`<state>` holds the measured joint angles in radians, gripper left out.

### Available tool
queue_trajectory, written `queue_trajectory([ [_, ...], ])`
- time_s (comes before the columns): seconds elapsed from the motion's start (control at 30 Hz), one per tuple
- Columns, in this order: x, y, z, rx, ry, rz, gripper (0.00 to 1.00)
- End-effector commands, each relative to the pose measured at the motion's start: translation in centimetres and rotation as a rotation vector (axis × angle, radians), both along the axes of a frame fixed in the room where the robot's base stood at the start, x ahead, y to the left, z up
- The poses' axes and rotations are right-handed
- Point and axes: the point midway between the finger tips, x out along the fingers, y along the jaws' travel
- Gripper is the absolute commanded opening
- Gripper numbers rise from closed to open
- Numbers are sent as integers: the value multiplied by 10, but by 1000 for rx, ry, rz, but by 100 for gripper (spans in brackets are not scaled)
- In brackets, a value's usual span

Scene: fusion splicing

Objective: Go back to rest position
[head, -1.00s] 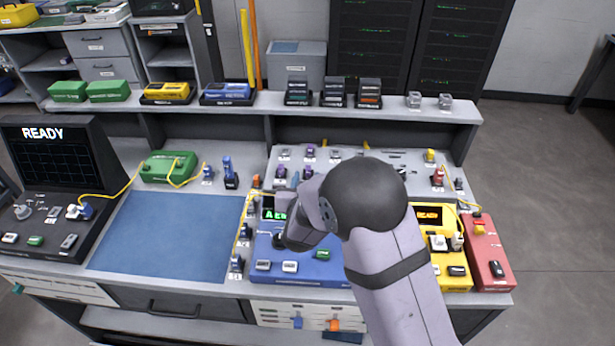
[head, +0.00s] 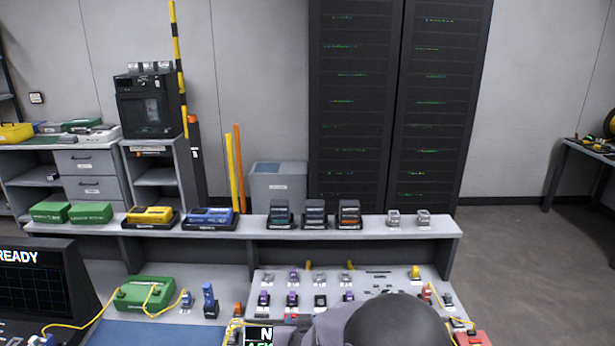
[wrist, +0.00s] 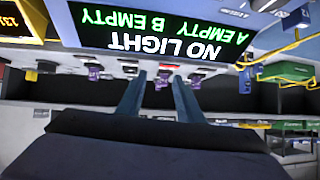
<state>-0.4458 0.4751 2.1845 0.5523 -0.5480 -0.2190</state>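In the wrist view, which is upside down, my gripper (wrist: 158,80) shows two blue-grey fingers standing apart. Nothing is visibly held between them; small purple connectors show in the background beyond the gap. A screen (wrist: 165,35) close by reads "NO LIGHT, A EMPTY, B EMPTY". In the head view a small part of that screen (head: 258,335) shows at the bottom edge. My arm's dark rounded joint fills the bottom centre there, and my gripper is out of sight.
A grey panel (head: 385,279) with several small connectors lies behind my arm. A shelf (head: 165,226) with boxes and modules crosses the back of the bench. A green case (head: 148,291) stands left, near a dark monitor (head: 38,285) reading READY. Space above the bench is clear.

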Motion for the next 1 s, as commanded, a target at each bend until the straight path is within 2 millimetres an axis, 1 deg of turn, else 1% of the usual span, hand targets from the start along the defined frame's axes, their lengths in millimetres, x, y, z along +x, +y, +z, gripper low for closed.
queue_trajectory([
  [0.03,-10,-12,2,9,59,8,33],
  [0.07,-19,-18,0,12,100,17,33],
  [0.17,-53,-40,-5,16,250,41,33],
  [0.27,-96,-66,-10,7,402,51,33],
  [0.3,-115,-77,-11,0,465,52,33],
  [0.37,-143,-93,-13,-12,555,49,33],
  [0.4,-163,-104,-14,-21,614,44,33],
  [0.47,-190,-119,-14,-35,693,34,33],
  [0.5,-208,-128,-14,-44,744,25,33],
  [0.6,-245,-147,-12,-66,848,3,33],
  [0.7,-272,-160,-10,-82,923,-15,33],
  [0.8,-287,-167,-9,-92,965,-26,33],
  [0.9,-294,-170,-8,-97,983,-32,33],
  [1.0,-295,-170,-9,-97,986,-31,33],
])
